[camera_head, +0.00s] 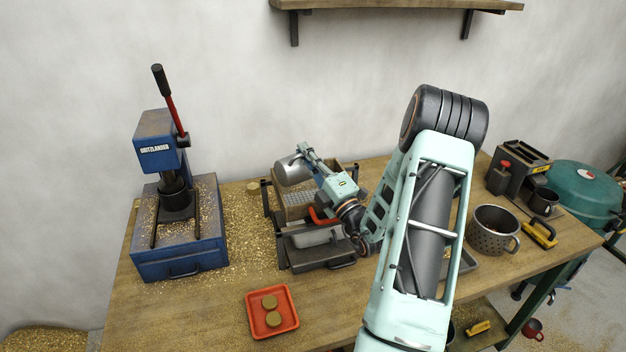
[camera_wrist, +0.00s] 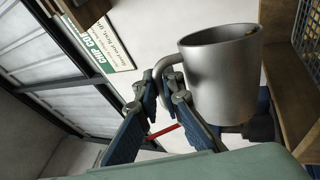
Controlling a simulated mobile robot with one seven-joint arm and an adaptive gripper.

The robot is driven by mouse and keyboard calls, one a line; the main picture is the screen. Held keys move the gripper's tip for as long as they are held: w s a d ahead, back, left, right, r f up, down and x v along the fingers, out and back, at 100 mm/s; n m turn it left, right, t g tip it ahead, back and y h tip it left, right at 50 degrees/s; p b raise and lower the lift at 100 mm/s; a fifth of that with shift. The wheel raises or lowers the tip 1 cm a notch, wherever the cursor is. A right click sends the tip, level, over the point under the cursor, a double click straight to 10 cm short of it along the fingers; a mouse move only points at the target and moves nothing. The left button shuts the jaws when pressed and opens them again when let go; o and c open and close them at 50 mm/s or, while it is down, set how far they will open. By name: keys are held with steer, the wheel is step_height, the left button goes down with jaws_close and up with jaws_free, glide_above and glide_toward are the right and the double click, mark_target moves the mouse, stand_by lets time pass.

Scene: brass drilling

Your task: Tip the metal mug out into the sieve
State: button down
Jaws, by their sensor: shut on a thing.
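The metal mug (camera_head: 293,170) is tilted well over onto its side above the sieve in the head view. The sieve (camera_head: 294,212) is a wooden frame with mesh, standing over a dark tray. My gripper (camera_wrist: 165,92) is shut on the mug's handle in the wrist view; in the head view it (camera_head: 304,150) reaches in from the right. The mug (camera_wrist: 222,80) shows its rim and a small brownish patch at the lip in the wrist view. The mug's inside is mostly hidden. A wooden edge and mesh (camera_wrist: 308,40) show at the right there.
A blue press (camera_head: 180,240) stands left, with brass chips strewn around it. A red tray (camera_head: 288,325) with two brass discs lies in front. A perforated pot (camera_head: 494,230), a dark cup (camera_head: 543,201) and a yellow-handled brush (camera_head: 540,234) stand right. A wall shelf (camera_head: 400,4) hangs above.

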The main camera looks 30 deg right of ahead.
steer(key=shift+d+r+m+h+p, duration=0.3)
steer(key=shift+d+m+h+p, duration=0.3)
steer(key=shift+d+m+p, duration=0.4)
steer(key=shift+w+d+m+h, duration=0.1)
steer(key=shift+d+m+h, duration=0.4)
steer(key=shift+m, duration=0.5)
steer(key=shift+d+m+h, duration=0.4)
steer(key=shift+d+m, duration=0.1)
steer(key=shift+m, duration=0.5)
stand_by(0.7)
steer(key=shift+a+n+y, duration=0.5)
steer(key=shift+a+n, duration=0.35)
steer(key=shift+n, duration=0.35)
steer(key=shift+d+m+h, duration=0.7)
steer(key=shift+d+m, duration=0.55)
steer(key=shift+m, duration=0.55)
steer(key=shift+a, duration=0.1)
stand_by(0.5)
steer(key=shift+a+n+y, duration=0.5)
steer(key=shift+a+n, duration=0.4)
steer(key=shift+n, duration=0.5)
